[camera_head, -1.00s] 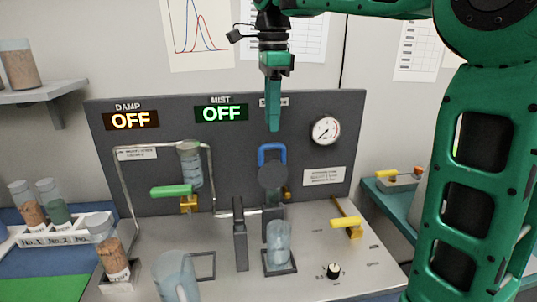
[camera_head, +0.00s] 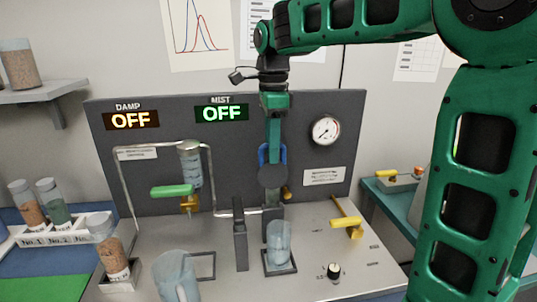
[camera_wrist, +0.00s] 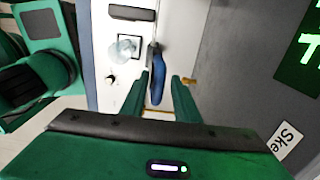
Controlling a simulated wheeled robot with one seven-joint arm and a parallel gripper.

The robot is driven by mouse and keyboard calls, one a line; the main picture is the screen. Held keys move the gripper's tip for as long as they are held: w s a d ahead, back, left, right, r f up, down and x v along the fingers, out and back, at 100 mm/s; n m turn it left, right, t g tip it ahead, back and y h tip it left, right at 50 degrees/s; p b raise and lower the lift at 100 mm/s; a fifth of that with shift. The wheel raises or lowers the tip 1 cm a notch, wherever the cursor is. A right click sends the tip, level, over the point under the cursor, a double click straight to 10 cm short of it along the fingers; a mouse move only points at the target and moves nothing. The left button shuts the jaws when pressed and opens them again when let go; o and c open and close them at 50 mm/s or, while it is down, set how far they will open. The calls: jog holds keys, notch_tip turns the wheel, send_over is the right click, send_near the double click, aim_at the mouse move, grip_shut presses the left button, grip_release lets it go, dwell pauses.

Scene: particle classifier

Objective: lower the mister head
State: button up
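The mister head shows in the head view as a dark round disc (camera_head: 271,176) with a blue loop handle (camera_head: 262,154) above it. A clear jar (camera_head: 279,240) stands on a square holder below the head. My gripper (camera_head: 273,155) points down and covers the middle of the blue handle. In the wrist view the blue handle (camera_wrist: 157,88) lies between my two open fingers (camera_wrist: 162,98), with a gap visible on both sides. The fingertips' exact depth along the handle is hard to tell.
The panel displays DAMP OFF (camera_head: 131,120) and MIST OFF (camera_head: 221,113), with a pressure gauge (camera_head: 326,130) at right. A green-handled valve (camera_head: 172,191) is left, a yellow-handled valve (camera_head: 345,222) right. A dark post (camera_head: 239,235) stands just left of the jar.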

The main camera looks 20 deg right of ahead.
jog(key=shift+c, duration=0.3)
jog(key=c, duration=0.5)
jog(key=shift+s+a, duration=0.25)
jog(key=shift+s, duration=0.95)
jog(key=shift+c, duration=0.5)
